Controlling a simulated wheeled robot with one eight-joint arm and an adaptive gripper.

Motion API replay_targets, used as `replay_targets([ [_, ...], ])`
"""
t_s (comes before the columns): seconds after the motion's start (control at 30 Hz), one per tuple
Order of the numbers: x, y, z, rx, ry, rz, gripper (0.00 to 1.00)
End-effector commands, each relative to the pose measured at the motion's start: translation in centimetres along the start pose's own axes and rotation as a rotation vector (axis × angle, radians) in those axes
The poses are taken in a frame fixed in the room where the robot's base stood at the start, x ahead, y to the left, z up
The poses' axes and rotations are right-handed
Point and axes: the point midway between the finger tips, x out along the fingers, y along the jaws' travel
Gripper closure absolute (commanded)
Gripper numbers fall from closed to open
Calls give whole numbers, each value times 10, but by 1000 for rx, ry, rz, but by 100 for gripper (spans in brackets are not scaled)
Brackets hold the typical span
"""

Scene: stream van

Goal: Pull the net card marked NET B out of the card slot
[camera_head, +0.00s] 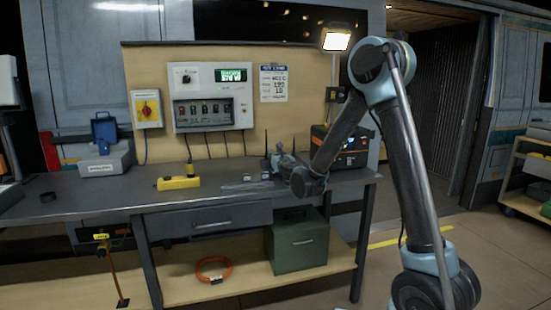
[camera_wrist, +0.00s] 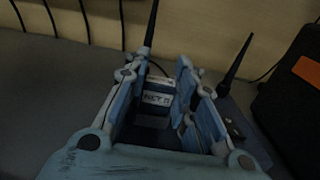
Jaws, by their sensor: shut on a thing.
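My gripper (camera_wrist: 162,68) reaches down to the back of the bench, with its two blue fingers on either side of a small card with a white label (camera_wrist: 157,98). The label's print is blurred but looks like NET B. The gripper is shut on this card. In the head view my gripper (camera_head: 278,160) is small beside the black antennas, and the card there is hidden. A dark device with antennas (camera_wrist: 232,118) stands around and behind the fingers. The slot itself is mostly hidden by the fingers, so I cannot tell how deep the card sits.
An orange and black power unit (camera_head: 345,147) stands close right of my gripper. Small pale pieces (camera_head: 248,178) lie on the bench in front. A yellow block (camera_head: 178,183) lies further left. The bench's left middle (camera_head: 100,195) is mostly clear.

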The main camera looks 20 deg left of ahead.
Motion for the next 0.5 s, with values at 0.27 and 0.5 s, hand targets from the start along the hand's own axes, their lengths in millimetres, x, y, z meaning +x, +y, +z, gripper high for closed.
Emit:
replay_targets([
  [0.27,0,0,2,0,0,0,100],
  [0.5,0,0,7,0,0,0,100],
])
